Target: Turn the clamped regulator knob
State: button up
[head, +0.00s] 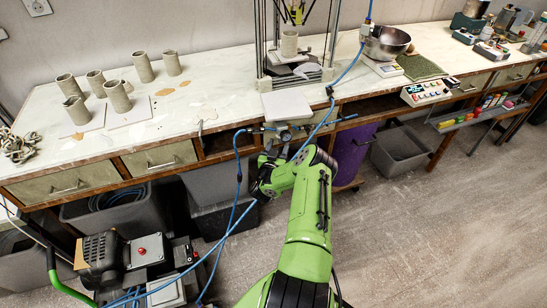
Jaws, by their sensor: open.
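The clamped regulator (285,134) sits at the front edge of the workbench, below a pale square plate. It is small in the head view, and its knob cannot be told apart clearly. Thin blue hoses and metal fittings run to its left and right. My gripper (277,147) is at the end of my green arm, right in front of and just below the regulator. It is open, and its fingers are small and partly hidden by my wrist. I cannot tell whether they are around the knob or touching it.
The workbench (220,95) carries clay cylinders (143,67) at left. A framed delta clay printer stands behind the regulator. A blue hose (232,230) crosses beside my arm. A purple bin (352,150) stands below.

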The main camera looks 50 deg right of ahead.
jog(key=p+v, duration=0.8)
jog(key=v, duration=0.5)
jog(key=shift+s+a, duration=0.1)
jog(key=shift+a, duration=0.05)
jog(key=shift+a, duration=0.1)
